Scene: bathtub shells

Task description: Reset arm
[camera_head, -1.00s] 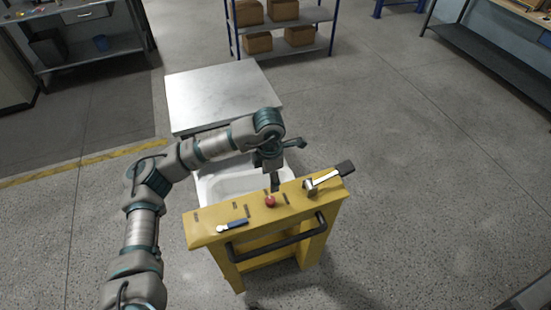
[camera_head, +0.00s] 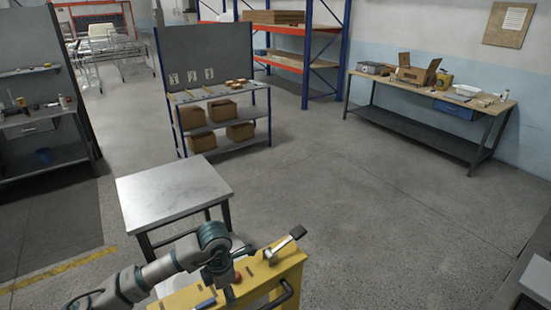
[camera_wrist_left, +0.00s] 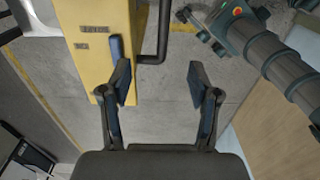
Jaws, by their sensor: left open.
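My left gripper (camera_head: 228,292) is at the bottom of the head view, above or beside the yellow stand (camera_head: 290,262). In the left wrist view its two fingers (camera_wrist_left: 158,82) are spread apart with nothing between them. Bare floor shows beyond the gap. The yellow stand (camera_wrist_left: 100,55) is to the left of the fingers there, with a blue handle (camera_wrist_left: 116,47) beside the left finger.
A red knob (camera_head: 237,277) and a lever clamp (camera_head: 285,245) are on the stand. A metal-topped table (camera_head: 170,190) is behind it. A shelf with cardboard boxes (camera_head: 223,111) and a workbench (camera_head: 430,92) stand farther back. Open floor (camera_head: 370,215) lies to the right.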

